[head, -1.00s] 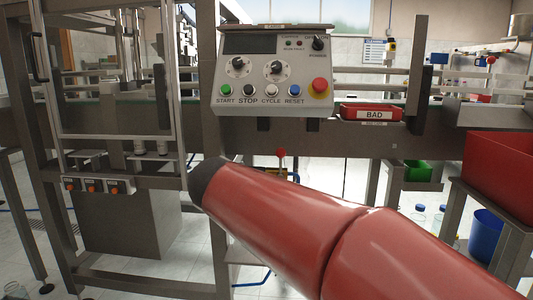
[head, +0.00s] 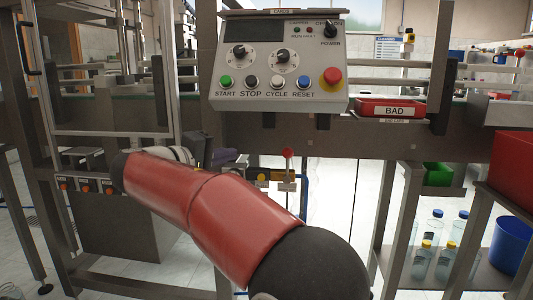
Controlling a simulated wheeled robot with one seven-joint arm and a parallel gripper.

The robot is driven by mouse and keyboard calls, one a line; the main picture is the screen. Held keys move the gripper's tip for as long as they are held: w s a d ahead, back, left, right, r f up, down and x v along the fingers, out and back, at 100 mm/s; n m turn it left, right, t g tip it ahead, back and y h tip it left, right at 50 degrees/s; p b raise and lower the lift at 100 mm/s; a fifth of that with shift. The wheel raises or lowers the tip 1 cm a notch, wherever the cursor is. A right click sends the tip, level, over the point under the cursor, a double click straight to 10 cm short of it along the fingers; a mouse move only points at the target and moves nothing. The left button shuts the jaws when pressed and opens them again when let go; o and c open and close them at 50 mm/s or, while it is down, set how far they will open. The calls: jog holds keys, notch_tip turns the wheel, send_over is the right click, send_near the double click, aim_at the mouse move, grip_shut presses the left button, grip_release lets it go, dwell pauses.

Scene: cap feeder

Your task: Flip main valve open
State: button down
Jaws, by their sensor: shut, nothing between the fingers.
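A small red ball knob (head: 288,153) stands on a thin upright stem below the control panel. It appears to be the main valve's handle. Small fittings with yellow parts (head: 263,177) sit beside the stem, low behind my arm. My gripper (head: 238,160) shows only in part as a dark grey shape behind my red arm. It is shut and empty, to the left of the red knob, with a gap between them in the picture. My arm hides the lower part of the valve area, so the valve body is not clear.
The control panel (head: 280,65) with knobs, buttons and a red emergency stop overhangs above. A red BAD tray (head: 390,108) is to its right. A steel frame post (head: 207,65) rises at left. Bottles (head: 437,245) and a blue bin (head: 511,245) are at lower right.

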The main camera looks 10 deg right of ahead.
aim_at(287, 165)
jog(key=s+d+x, duration=0.1)
jog(key=s+x, duration=0.1)
jog(key=x, duration=1)
jog(key=shift+d+f, duration=0.25)
jog(key=shift+d, duration=0.5)
